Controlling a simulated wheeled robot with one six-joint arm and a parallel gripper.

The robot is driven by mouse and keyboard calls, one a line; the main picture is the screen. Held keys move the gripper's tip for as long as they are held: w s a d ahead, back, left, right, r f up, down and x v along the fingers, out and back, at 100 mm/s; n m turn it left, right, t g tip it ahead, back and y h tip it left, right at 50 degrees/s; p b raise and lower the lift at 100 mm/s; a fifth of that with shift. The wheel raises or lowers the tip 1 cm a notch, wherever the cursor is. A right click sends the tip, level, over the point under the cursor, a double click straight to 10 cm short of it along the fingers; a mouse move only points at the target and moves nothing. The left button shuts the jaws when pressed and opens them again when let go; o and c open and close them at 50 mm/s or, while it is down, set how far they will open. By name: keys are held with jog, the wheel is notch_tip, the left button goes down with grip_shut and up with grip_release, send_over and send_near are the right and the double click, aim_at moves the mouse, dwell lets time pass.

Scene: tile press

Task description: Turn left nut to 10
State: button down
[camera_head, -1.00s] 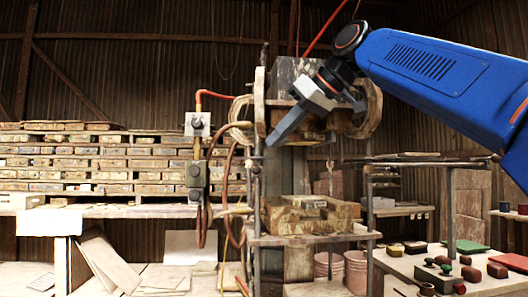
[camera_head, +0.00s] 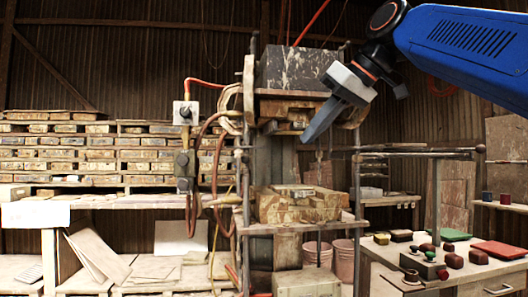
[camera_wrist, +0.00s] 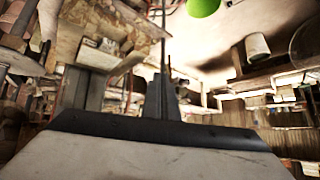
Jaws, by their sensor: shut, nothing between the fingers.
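The tile press (camera_head: 300,205) stands at the middle of the head view, with a grey weight block (camera_head: 290,70) on top and a worn mould block (camera_head: 300,205) on its lower shelf. Thin upright rods run at its left (camera_head: 246,165) and right (camera_head: 357,165). I cannot make out the left nut or any number scale at this size. My gripper (camera_head: 306,139) points down and left in front of the press, right of the left rod. Its fingers are shut and empty. In the wrist view, the shut fingers (camera_wrist: 164,92) show with a rod beyond them.
A grey control box (camera_head: 186,113) with hoses hangs left of the press. Stacked pallets (camera_head: 70,150) fill the left. A table (camera_head: 450,275) with coloured blocks and a green pad (camera_head: 452,235) stands at the right. Pinkish buckets (camera_head: 343,260) sit below.

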jog(key=s+d+f+m+h, duration=0.25)
jog(key=s+d+f, duration=0.3)
jog(key=f, duration=0.95)
jog(key=s+d+f+m+h, duration=0.1)
jog(key=s+d+f+m, duration=0.35)
jog(key=f, duration=1.05)
jog(key=s+d+f+m+h, duration=0.15)
jog(key=s+d+f, duration=0.35)
jog(key=d+f, duration=0.7)
jog(key=n+g+y, duration=0.7)
jog(key=n+y, duration=0.6)
jog(key=n, duration=0.6)
send_near(246, 159)
jog(key=w+d, duration=0.2)
jog(key=w, duration=0.2)
jog(key=x, duration=0.8)
jog(key=shift+s+a+r, duration=0.2)
jog(key=shift+s+a, duration=0.05)
jog(key=shift+a, duration=0.05)
jog(key=shift+m, duration=0.25)
